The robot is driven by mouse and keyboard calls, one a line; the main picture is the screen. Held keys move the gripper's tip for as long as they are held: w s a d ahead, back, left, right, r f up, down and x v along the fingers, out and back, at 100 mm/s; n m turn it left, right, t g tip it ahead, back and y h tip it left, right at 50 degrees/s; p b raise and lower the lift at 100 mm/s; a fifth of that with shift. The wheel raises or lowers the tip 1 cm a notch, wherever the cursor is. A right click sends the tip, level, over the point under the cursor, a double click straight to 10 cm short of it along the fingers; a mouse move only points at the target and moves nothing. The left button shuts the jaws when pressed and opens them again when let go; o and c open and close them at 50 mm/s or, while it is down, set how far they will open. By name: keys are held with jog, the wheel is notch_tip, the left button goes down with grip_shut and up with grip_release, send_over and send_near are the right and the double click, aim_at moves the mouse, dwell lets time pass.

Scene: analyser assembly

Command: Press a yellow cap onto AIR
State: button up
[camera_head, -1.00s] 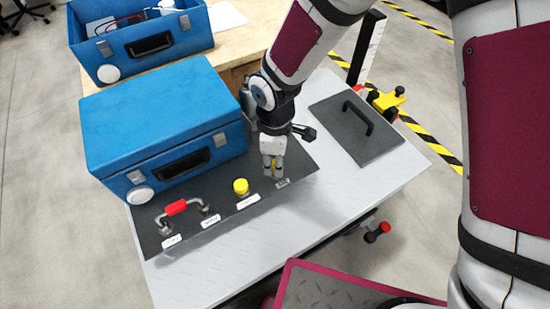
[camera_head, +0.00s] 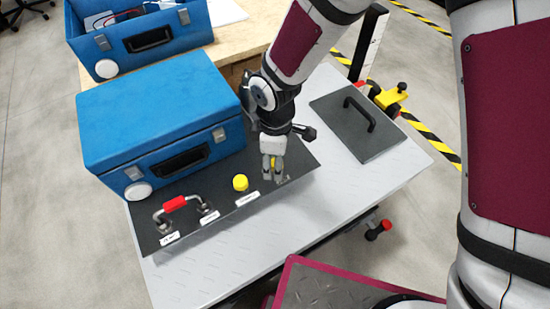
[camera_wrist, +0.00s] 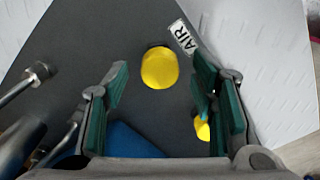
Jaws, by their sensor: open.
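A yellow cap (camera_wrist: 159,68) stands on the dark panel beside the AIR label (camera_wrist: 183,36), in the upper middle of the wrist view. My gripper (camera_wrist: 162,95) is open, with its green-padded fingers on either side of the picture and nothing held between them. In the head view my gripper (camera_head: 273,172) is low over the right part of the panel, and it mostly hides this cap. Whether the cap is fully seated I cannot tell. A second yellow cap (camera_head: 240,183) stands farther left on the panel. It also shows partly behind a finger in the wrist view (camera_wrist: 202,127).
A blue case (camera_head: 150,115) stands behind the panel, close to my gripper's left. A red-gripped metal handle (camera_head: 175,204) is at the panel's left. A dark plate with a handle (camera_head: 350,140) lies at the right. The tabletop in front (camera_head: 270,225) is clear.

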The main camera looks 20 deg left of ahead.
notch_tip(320, 180, up, 12)
dwell(0.6)
jog(key=s+d+r+m+t+p, duration=0.15)
jog(key=d+r+m+p, duration=0.5)
jog(key=d+r, duration=1.05)
jog(key=s+d+r+m+t+p, duration=0.2)
jog(key=s+d+r+m+p, duration=0.2)
jog(key=s+d+r+m, duration=0.7)
jog(key=s+d+m, duration=0.2)
jog(key=s+d, duration=0.1)
jog(key=s, duration=0.1)
jog(key=shift+s+d+r+t+p, duration=0.15)
jog(key=shift+d+r+t+p, duration=0.15)
jog(key=shift+r+t, duration=0.05)
